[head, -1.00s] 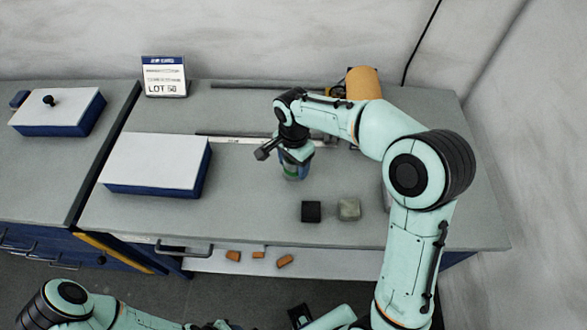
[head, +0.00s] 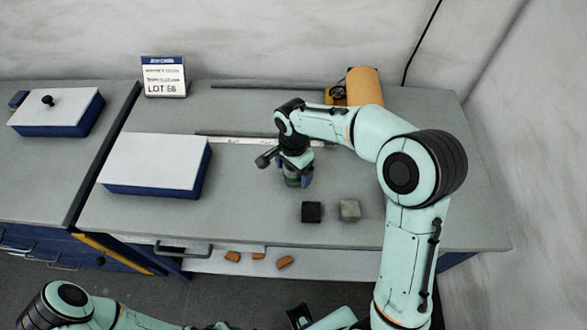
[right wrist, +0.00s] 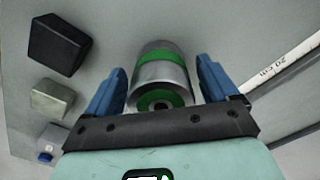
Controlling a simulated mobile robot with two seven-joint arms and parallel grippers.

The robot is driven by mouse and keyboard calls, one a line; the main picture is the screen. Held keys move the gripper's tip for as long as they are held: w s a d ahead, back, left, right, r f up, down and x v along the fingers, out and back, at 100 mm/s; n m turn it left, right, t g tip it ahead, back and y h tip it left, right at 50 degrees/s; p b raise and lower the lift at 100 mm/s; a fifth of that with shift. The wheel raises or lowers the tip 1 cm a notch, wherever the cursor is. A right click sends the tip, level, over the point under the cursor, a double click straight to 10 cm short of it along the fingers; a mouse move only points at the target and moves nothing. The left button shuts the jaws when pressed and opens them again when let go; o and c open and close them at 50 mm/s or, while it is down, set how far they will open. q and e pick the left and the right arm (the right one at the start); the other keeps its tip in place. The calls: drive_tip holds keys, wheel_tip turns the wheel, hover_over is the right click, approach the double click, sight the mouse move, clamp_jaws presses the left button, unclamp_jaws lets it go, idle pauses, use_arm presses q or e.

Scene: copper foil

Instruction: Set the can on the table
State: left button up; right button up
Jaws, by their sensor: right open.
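The can (right wrist: 160,75) is silver with green bands and a green ring on its near end. It stands on the grey table (head: 240,215), and its lower part shows in the head view (head: 292,182) under my right gripper. My right gripper (head: 298,183) points down over it. In the right wrist view the blue fingers of this gripper (right wrist: 163,80) are open on either side of the can, with a gap at each side. At the bottom of the head view part of my left arm shows; whether its jaws are open or shut does not show.
A black cube (head: 312,212) and a grey cube (head: 349,210) sit right of the can, towards the front edge. A white-topped blue box (head: 155,162) is at the left.

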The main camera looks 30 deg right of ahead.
drive_tip(key=shift+r, duration=0.35)
use_arm(q)
drive_tip(key=shift+w+r+p, duration=0.3)
drive_tip(key=shift+r+p, duration=0.1)
drive_tip(key=shift+r, duration=0.1)
drive_tip(key=shift+w+r+p, duration=0.3)
drive_tip(key=shift+r+p, duration=0.1)
drive_tip(key=shift+r, duration=0.1)
use_arm(e)
wheel_tip(320, 180, up, 12)
drive_tip(key=shift+f, duration=0.15)
use_arm(q)
drive_tip(key=shift+a, duration=0.1)
use_arm(e)
drive_tip(key=shift+a+f, duration=0.1)
